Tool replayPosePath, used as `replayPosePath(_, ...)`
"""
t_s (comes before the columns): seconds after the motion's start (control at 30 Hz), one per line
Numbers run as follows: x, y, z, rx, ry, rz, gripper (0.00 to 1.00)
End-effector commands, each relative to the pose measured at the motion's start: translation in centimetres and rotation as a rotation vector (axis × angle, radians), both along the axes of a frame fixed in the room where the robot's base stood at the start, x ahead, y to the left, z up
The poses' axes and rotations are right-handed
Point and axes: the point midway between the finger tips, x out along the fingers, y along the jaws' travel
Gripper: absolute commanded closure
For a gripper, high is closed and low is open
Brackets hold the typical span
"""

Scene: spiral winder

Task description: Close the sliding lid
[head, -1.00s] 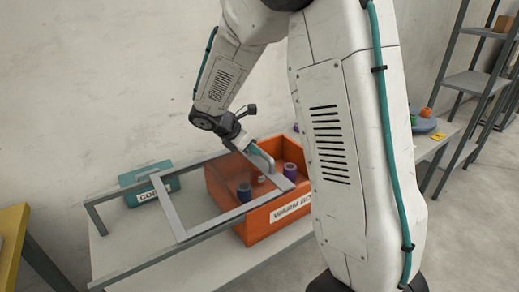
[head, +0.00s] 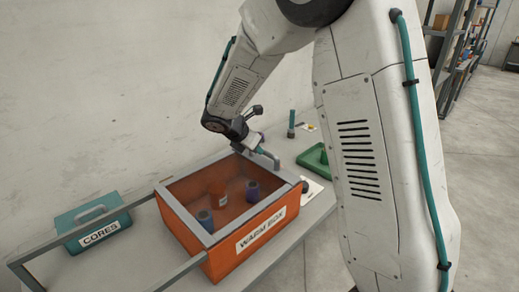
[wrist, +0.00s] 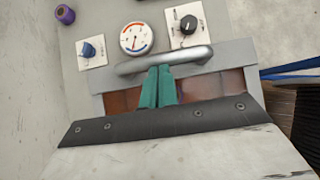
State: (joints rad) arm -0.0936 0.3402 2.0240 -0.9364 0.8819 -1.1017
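The sliding lid, a grey frame with a clear tinted panel (head: 182,212), lies over the orange warm box (head: 222,262). Its frame appears to cover the box's opening from edge to edge. The lid's grey bar handle (head: 269,158) is at the far right end, and shows in the wrist view (wrist: 135,67). My gripper (head: 254,145) is at this handle. In the wrist view its teal fingers (wrist: 159,72) are together, with their tips against the handle's inner side, not around the bar. Exact contact is hard to tell. Spools show inside the box through the panel.
Grey rails (head: 28,262) extend left from the box, now empty. A teal CORES box (head: 95,228) stands behind them. A gauge (wrist: 136,38) and knobs (wrist: 187,25) lie beyond the handle. A green tray (head: 313,158) sits right on the bench.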

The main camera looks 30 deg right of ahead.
Motion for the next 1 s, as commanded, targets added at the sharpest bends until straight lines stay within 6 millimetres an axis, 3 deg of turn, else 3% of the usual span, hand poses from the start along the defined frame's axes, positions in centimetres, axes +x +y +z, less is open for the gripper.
replayPosePath(0.37, -0.1, -0.3, 0.1, -0.004, 0.0, -0.006, 1.0)
replayPosePath(0.63, -0.9, 3.3, 0.9, -0.002, -0.001, -0.007, 1.0)
replayPosePath(1.0, -2.2, 8.2, 7.2, 0.0, -0.004, -0.007, 1.0)
